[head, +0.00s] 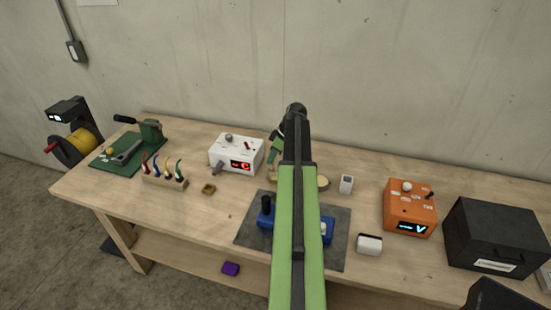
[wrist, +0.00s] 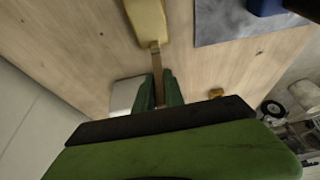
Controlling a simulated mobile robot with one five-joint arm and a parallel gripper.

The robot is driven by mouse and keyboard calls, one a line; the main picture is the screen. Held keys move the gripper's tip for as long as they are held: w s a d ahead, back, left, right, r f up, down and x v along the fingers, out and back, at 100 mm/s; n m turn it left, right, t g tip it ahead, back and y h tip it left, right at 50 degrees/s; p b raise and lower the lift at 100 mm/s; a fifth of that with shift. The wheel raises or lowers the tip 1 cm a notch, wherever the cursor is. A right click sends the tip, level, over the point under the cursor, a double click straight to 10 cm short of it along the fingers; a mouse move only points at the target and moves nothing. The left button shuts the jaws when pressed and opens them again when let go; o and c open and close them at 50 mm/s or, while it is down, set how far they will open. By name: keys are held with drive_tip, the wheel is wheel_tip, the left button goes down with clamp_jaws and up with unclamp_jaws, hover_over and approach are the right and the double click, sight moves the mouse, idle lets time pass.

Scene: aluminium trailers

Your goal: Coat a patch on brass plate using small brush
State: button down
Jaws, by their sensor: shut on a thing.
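My gripper (wrist: 158,92) has its green fingers shut on the brown handle of the small brush (wrist: 158,84). The brush's narrow end points up in the wrist view and overlaps the near end of a yellow plate, likely the brass plate (wrist: 148,20). I cannot tell whether the bristles touch it. In the head view my gripper (head: 272,156) is low over the bench, right of the white box. A tan end of the plate (head: 323,183) shows right of my arm, which hides its middle.
The white box with red display (head: 236,155) stands close left of my gripper. A grey mat (head: 338,252) with a blue tool (head: 327,231) lies in front. A small brass dish (head: 208,188) and a tool rack (head: 164,183) are left. An orange box (head: 409,208) and black case (head: 494,238) stand right.

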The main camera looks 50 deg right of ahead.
drive_tip(key=shift+s+d, duration=0.4)
drive_tip(key=shift+s, duration=0.5)
drive_tip(key=shift+s+d, duration=0.35)
drive_tip(key=shift+s, duration=0.5)
drive_tip(key=shift+s, duration=0.1)
drive_tip(key=s+d, duration=0.2)
drive_tip(key=s, duration=0.4)
drive_tip(key=shift+s+d, duration=0.35)
drive_tip(key=shift+d, duration=0.05)
drive_tip(key=shift+r, duration=0.1)
wheel_tip(320, 180, up, 6)
drive_tip(key=p, duration=0.6)
